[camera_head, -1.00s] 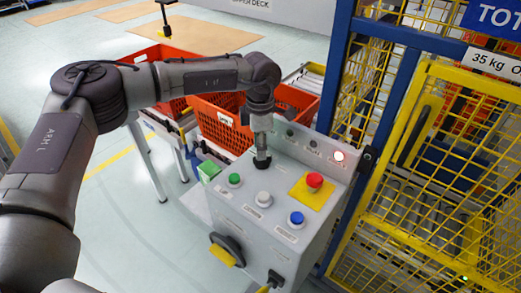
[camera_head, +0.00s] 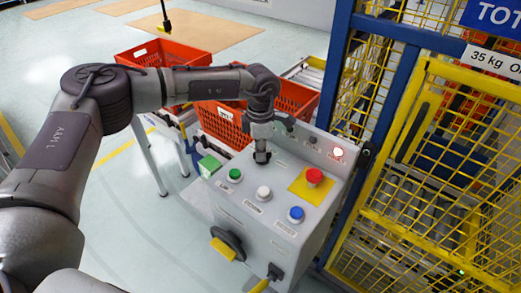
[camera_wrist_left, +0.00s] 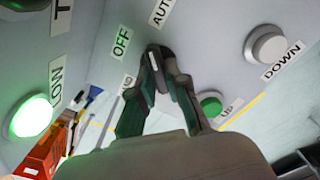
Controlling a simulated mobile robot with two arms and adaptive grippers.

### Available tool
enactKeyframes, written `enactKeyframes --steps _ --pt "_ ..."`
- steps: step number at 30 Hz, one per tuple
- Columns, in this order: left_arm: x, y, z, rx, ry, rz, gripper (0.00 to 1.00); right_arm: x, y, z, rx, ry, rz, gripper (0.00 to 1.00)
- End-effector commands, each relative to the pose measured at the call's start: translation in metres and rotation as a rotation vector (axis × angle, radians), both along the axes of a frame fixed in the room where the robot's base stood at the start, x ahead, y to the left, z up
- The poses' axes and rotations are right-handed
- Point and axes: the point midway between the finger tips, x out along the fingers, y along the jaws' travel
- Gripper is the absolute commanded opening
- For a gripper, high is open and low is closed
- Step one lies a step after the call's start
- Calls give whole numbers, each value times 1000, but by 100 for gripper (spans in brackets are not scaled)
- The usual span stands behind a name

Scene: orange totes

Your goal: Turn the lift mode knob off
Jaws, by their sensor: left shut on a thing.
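The lift mode knob (camera_wrist_left: 153,50) is a small black knob with a white mark, on the sloping face of the grey control box (camera_head: 225,205). In the left wrist view the OFF label (camera_wrist_left: 122,42) is to its upper left and the AUTO label (camera_wrist_left: 160,12) is above it. The white mark points upward, roughly between them; I cannot tell its exact setting. My left gripper (camera_wrist_left: 157,75) is shut on the knob, its fingers hiding part of it. In the head view my left gripper (camera_head: 262,156) points down onto the box and covers the knob. My right gripper is not in view.
Close by are a green button (camera_head: 235,174), a white button (camera_head: 263,193), a blue button (camera_head: 296,213) and a red mushroom button (camera_head: 314,176). Orange totes (camera_head: 222,120) stand behind left; a yellow mesh fence (camera_head: 420,190) is at right.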

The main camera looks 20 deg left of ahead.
Motion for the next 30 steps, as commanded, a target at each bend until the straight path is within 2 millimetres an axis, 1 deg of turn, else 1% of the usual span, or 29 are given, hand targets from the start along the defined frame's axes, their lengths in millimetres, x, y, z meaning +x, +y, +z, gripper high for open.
enactKeyframes --steps 5,11,24,30 --pt "0 0 0 0 -1 17 0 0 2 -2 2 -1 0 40" --pt "0 0 -2 -1 -2 95 0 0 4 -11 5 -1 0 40" --pt "-1 -2 -2 -3 -3 446 0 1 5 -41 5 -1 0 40" --pt "-1 -2 -1 -3 -4 596 0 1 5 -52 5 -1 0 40"
